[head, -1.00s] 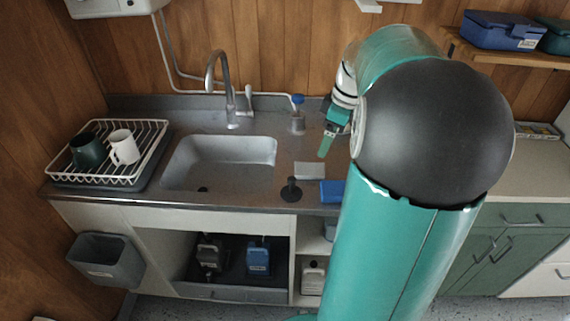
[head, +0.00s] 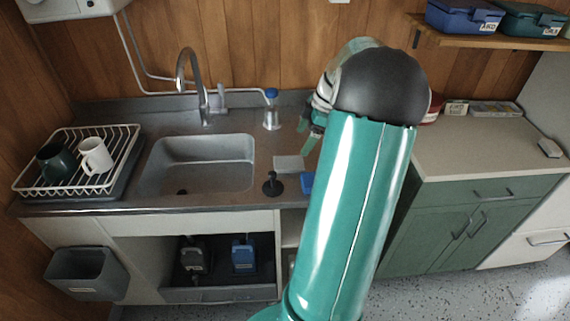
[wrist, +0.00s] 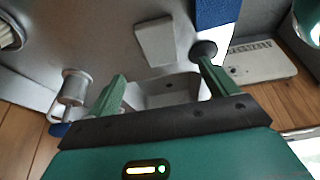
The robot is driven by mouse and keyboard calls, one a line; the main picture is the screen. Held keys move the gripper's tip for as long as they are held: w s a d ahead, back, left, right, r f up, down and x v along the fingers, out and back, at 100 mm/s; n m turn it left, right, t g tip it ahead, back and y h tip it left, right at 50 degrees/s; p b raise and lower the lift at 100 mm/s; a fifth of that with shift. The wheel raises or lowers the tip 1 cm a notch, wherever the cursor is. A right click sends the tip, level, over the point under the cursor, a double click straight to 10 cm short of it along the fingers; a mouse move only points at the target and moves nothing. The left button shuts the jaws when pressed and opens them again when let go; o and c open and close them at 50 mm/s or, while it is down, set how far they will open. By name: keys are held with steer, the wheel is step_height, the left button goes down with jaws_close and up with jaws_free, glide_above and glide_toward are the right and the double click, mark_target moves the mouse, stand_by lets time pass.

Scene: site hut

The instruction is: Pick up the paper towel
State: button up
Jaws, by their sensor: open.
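I cannot make out a paper towel for certain in either view; my arm hides part of the counter in the head view. My gripper (head: 308,132) is over the counter, right of the clear bottle with a blue cap (head: 271,112). In the wrist view my gripper (wrist: 160,66) is open, its two green fingers apart. A pale grey box-like shape (wrist: 166,90) shows between the fingers; I cannot tell what it is. A flat pale pad (wrist: 155,40) lies beyond the fingertips, with a blue item (wrist: 213,12) beside it. I see nothing held.
The sink (head: 200,165) with its tap (head: 188,75) is left of the bottle. A dark plunger-like thing (head: 272,184) stands near the front edge. A dish rack (head: 120,160) holds two mugs. A shelf (head: 480,42) with boxes is upper right. The right-hand worktop (head: 480,145) is mostly clear.

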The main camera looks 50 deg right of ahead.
glide_above(290, 162)
steer(key=s+d, duration=0.2)
step_height(290, 162, down, 4)
steer(key=shift+s+a+f, duration=0.1)
steer(key=shift+f, duration=0.05)
steer(key=x, duration=0.5)
steer(key=c, duration=1.1)
steer(key=shift+c, duration=0.2)
step_height(290, 162, up, 10)
